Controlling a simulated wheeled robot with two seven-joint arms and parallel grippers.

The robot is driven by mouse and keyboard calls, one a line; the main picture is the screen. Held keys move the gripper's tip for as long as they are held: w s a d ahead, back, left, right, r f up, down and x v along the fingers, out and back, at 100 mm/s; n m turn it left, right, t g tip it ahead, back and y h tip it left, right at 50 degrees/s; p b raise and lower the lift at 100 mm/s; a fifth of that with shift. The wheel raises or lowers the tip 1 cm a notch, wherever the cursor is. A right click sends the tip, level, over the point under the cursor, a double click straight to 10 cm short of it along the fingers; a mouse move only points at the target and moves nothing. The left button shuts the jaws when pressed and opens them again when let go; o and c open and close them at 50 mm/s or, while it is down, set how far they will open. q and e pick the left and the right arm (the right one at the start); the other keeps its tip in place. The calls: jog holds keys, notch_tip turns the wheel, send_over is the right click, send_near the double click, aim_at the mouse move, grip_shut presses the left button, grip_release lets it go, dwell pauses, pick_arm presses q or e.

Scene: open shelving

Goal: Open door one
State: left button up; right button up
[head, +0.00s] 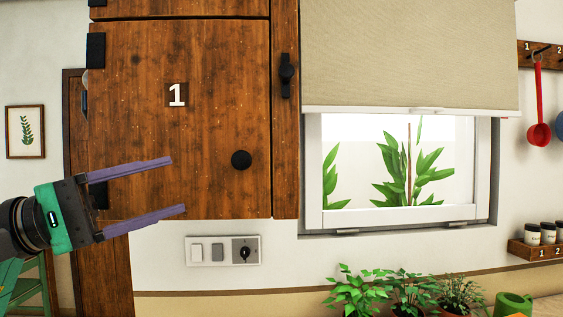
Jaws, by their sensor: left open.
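Door one (190,125) is a brown wooden cabinet door with a white number 1, and it looks shut. Its round black knob (241,160) sits near the lower right of the door. Black hinges show along its left edge, and a black latch (287,76) is on the frame to its right. My left gripper (178,185) is open and empty, its two purple fingers pointing right in front of the door's lower left, with the knob to the right of the fingertips. My right gripper is not in view.
A switch panel (223,251) is on the wall below the door. A window (400,170) with a beige blind (410,55) is to the right. Potted plants (410,290) stand below it. A red ladle (540,105) hangs at far right.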

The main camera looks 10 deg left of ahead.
aim_at(236, 161)
pick_arm(q)
jog(key=p+x, duration=0.2)
jog(key=x, duration=0.2)
jog(key=r+p+x, duration=0.1)
jog(key=p+x, duration=0.2)
jog(key=x, duration=0.1)
jog(key=p+x, duration=0.2)
jog(key=x, duration=0.2)
jog(key=shift+s+r+p, duration=0.15)
jog(key=shift+s+p, duration=0.05)
jog(key=shift+p, duration=0.2)
jog(key=shift+w+d, duration=0.25)
jog(key=shift+a, duration=0.1)
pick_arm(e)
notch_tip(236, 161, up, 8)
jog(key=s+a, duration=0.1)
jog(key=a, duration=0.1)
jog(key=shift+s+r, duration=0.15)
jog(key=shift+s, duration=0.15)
pick_arm(q)
jog(key=shift+f, duration=0.2)
grip_shut()
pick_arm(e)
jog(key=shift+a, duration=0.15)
